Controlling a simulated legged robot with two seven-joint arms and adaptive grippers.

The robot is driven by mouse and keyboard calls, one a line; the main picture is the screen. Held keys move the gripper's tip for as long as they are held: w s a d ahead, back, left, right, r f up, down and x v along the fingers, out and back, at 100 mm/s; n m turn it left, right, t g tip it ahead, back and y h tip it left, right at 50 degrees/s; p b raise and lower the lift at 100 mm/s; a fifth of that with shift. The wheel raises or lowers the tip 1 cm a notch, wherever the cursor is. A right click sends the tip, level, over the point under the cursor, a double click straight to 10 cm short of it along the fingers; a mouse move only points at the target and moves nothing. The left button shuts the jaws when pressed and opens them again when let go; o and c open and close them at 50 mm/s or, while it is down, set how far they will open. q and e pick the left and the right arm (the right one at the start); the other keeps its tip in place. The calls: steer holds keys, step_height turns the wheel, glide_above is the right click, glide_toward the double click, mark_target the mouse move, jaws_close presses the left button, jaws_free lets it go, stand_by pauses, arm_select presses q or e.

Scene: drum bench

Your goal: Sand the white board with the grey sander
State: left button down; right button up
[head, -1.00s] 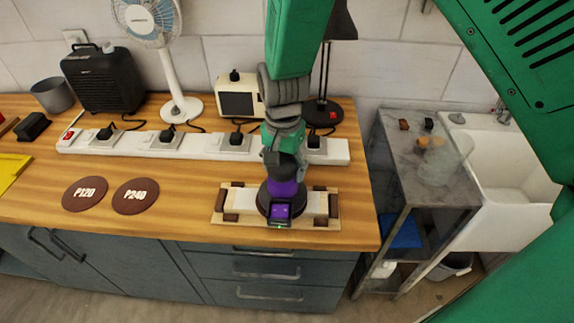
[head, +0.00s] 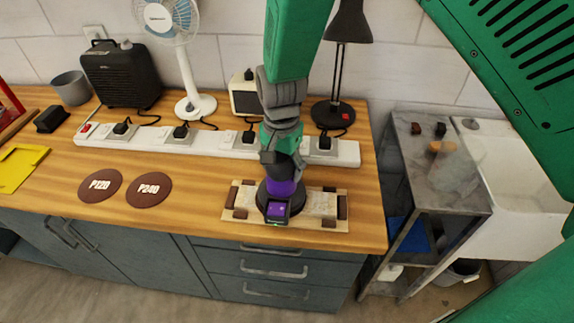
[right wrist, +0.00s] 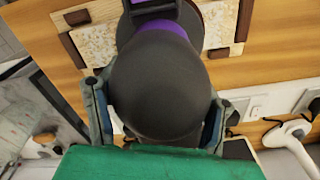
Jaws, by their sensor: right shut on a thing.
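The sander (head: 284,188) has a dark grey body with a purple band and a round black base. My right gripper (head: 283,166) is shut around the top of the sander from above. In the right wrist view, the fingers (right wrist: 155,112) lie on both sides of the dark rounded sander top (right wrist: 160,80). The board shows whitish with mottled tan patches, held between brown blocks on a pale wooden base. The sander hides part of it. My left gripper is not in view.
Brown discs marked P120 (head: 100,185) and P240 (head: 149,190) lie on the bench at left. A white power strip (head: 215,143) with plugs runs behind the board. A fan (head: 190,100), heater (head: 120,77) and lamp (head: 340,80) stand behind it. A sink (head: 525,190) is at right.

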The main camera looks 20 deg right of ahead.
steer(key=shift+w+a+r+p, duration=0.1)
steer(key=shift+w+a+p, duration=0.25)
steer(key=shift+a, duration=0.35)
steer(key=shift+w+a+p, duration=0.1)
steer(key=shift+w+a, duration=0.35)
steer(key=shift+a, duration=0.2)
steer(key=shift+w+a, duration=0.15)
steer(key=shift+a, duration=0.1)
steer(key=shift+w+a+p, duration=0.2)
steer(key=shift+w+a, duration=0.25)
steer(key=shift+a, duration=0.15)
steer(key=shift+w+a+p, duration=0.2)
steer(key=shift+w+a, duration=0.2)
steer(key=shift+a, duration=0.2)
steer(key=shift+s+d, duration=0.1)
steer(key=shift+s, duration=0.05)
steer(key=shift+s+d, duration=0.65)
steer(key=shift+d, duration=0.3)
steer(key=shift+s+d+f, duration=0.3)
steer(key=shift+s+d, duration=0.25)
steer(key=shift+d, duration=0.05)
steer(key=shift+c, duration=0.7)
